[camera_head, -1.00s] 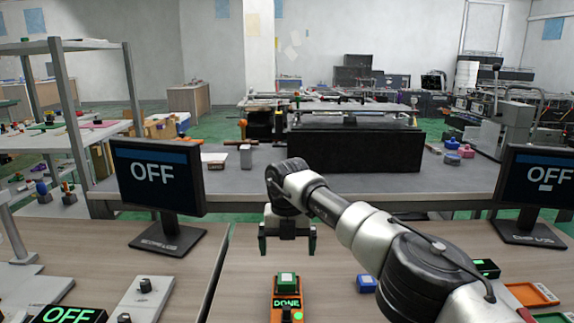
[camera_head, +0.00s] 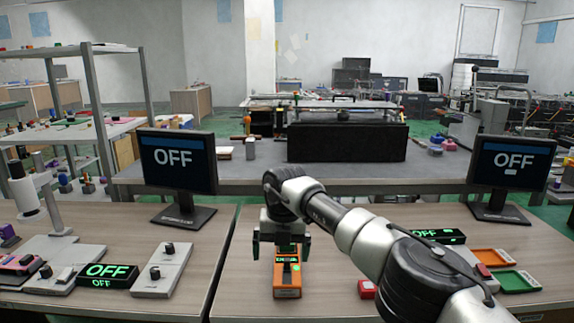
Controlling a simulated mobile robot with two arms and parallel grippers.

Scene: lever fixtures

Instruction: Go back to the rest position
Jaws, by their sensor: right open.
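My right gripper (camera_head: 281,246) hangs with its fingers pointing down at the table, in the middle of the head view. It is open, and nothing shows held in it. The orange lever fixture (camera_head: 287,292) stands on the wooden table directly below and in front of it. The gripper partly covers the fixture's top end and its small green display. I cannot tell whether the fingers touch the fixture. My left gripper is not in view.
A small red block (camera_head: 366,289) sits right of the orange fixture, beside my right arm. Monitors reading OFF stand left (camera_head: 178,165) and right (camera_head: 511,164). Orange (camera_head: 492,257) and green (camera_head: 516,281) trays lie at right. Wood left of the fixture is clear.

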